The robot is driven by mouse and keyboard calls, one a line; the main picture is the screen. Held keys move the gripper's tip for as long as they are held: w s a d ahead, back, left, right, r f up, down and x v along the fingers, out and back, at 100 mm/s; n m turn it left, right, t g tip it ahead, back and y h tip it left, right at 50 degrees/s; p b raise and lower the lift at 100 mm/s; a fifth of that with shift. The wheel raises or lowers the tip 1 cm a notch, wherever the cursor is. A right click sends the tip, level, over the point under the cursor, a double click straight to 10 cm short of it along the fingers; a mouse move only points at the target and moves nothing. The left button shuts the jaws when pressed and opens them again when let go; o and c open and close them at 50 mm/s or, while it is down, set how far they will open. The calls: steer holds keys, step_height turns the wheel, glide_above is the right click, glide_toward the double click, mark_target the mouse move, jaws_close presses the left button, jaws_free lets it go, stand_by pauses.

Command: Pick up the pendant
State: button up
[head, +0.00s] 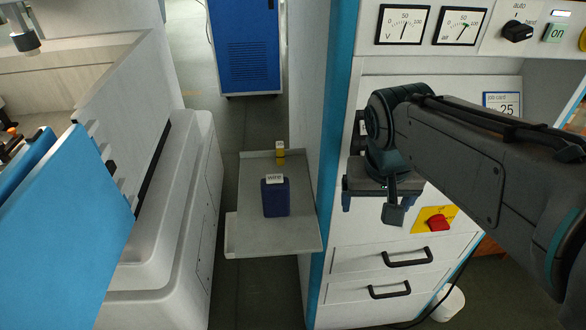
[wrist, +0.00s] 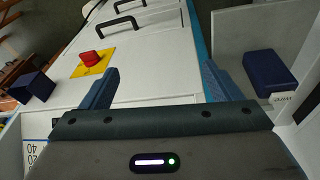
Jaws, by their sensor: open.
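I cannot make out the pendant for certain in either view. A dark blue box-shaped thing (wrist: 32,87) shows at the left of the wrist view, beside the white cabinet's edge; I cannot tell whether it is the pendant. My gripper (head: 370,206) is in front of the white control cabinet, pointing down, left of the red button. In the wrist view my gripper (wrist: 159,76) has its two fingers wide apart with nothing between them. My arm hides part of the cabinet front in the head view.
A red button (head: 438,222) and drawer handles (head: 407,257) are on the cabinet. A white machine (head: 205,190) stands left.

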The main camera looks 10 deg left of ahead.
steer(key=w+a+r, duration=0.4)
steer(key=a+r, duration=0.1)
steer(key=a, duration=0.5)
steer(key=n+p, duration=0.1)
steer(key=p, duration=0.1)
glide_toward(273, 177)
steer(key=x, duration=0.5)
steer(key=shift+w+a, duration=0.1)
steer(key=shift+a, duration=0.05)
steer(key=shift+p+x, duration=0.65)
steer(key=shift+x, duration=2.1)
steer(key=c, duration=1.6)
steer(key=shift+c, duration=0.5)
steer(key=shift+r, duration=0.15)
